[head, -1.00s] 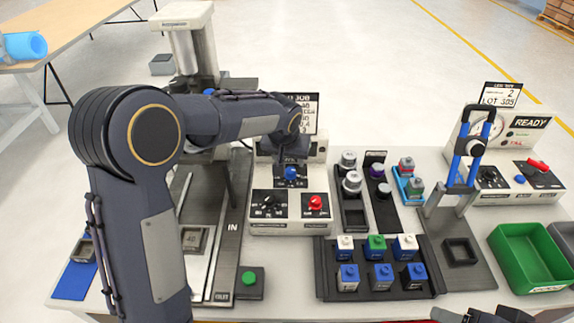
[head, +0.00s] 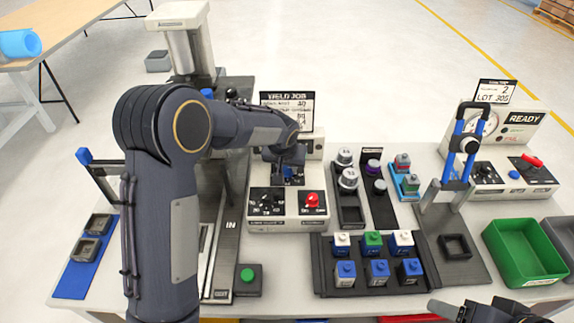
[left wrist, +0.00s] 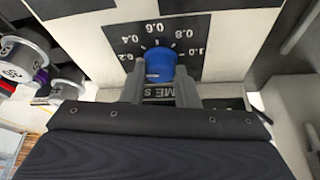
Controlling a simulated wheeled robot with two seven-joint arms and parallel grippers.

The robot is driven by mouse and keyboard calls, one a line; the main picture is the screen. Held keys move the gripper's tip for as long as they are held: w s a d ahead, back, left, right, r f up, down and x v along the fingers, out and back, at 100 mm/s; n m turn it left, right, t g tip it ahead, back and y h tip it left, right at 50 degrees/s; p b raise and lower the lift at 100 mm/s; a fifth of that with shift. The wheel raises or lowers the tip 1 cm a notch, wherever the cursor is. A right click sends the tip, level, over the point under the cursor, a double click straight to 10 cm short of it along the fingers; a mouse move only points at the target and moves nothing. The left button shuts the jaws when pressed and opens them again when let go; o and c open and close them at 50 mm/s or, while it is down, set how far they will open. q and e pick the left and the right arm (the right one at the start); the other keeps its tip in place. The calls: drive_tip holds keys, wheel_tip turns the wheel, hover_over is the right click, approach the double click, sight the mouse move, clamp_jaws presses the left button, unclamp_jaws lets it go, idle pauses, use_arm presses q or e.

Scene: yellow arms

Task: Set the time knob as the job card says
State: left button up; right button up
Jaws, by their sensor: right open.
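The blue time knob (left wrist: 160,65) sits on a black dial marked 0.2 to 1.0; I cannot make out its pointer. It also shows in the head view (head: 287,172), partly covered by my left gripper. My left gripper (left wrist: 160,76) has one finger against each side of the knob, with no clear gap, and looks shut on it. The weld job card (head: 287,103) stands behind the control box (head: 262,222); its lines are too small to read surely. My right gripper (head: 485,312) is open at the bottom right, cut by the frame edge, away from the knob.
A tray of capped blocks (head: 322,285), a green bin (head: 490,240) and a blue-handled press (head: 460,150) stand to the right. A green button (head: 247,275) is in front.

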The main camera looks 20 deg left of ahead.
use_arm(q)
drive_tip(key=shift+c, duration=1)
drive_tip(key=shift+m, duration=0.3)
drive_tip(key=shift+a+m+h, duration=0.15)
drive_tip(key=shift+m+h, duration=0.35)
drive_tip(key=shift+m, duration=0.4)
drive_tip(key=m+h, duration=0.1)
drive_tip(key=m, duration=0.4)
drive_tip(key=shift+g+h+b, duration=0.35)
drive_tip(key=shift+g+h, duration=0.05)
drive_tip(key=shift+m, duration=0.3)
drive_tip(key=o, duration=1)
drive_tip(key=shift+c, duration=0.2)
